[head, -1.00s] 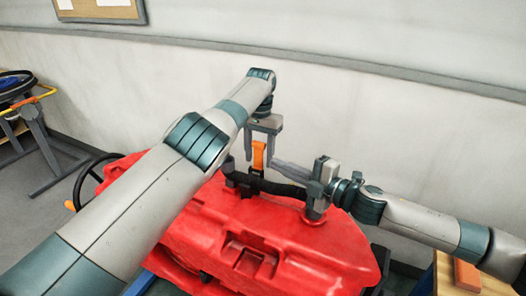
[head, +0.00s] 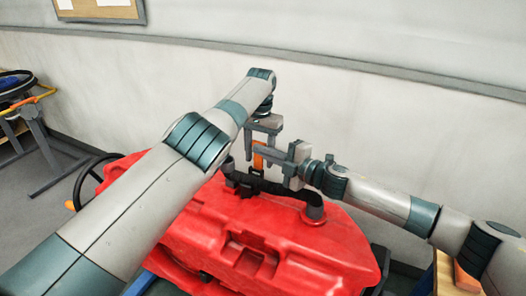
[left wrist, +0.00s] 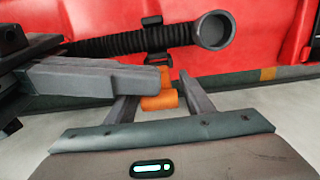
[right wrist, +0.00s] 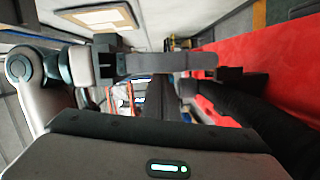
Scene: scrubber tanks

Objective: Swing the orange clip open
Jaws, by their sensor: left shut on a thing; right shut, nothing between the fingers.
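The orange clip (head: 258,162) stands by the dark hose on top of the red scrubber tank (head: 330,245). My left gripper (head: 259,155) comes down from above with its fingers on either side of the clip and is shut on it. In the left wrist view the clip's orange end (left wrist: 160,101) shows between the fingers. My right gripper (head: 257,150) is shut and empty, reaching in from the right. Its fingers lie across the front of the clip and hide part of it. Whether they touch the clip I cannot tell.
The black ribbed hose (left wrist: 125,43) runs along the tank to a grey round end (left wrist: 213,31). A black steering wheel (head: 90,175) is at the left. A grey wall (head: 400,110) stands close behind. A blue-grey stand (head: 45,145) is at far left.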

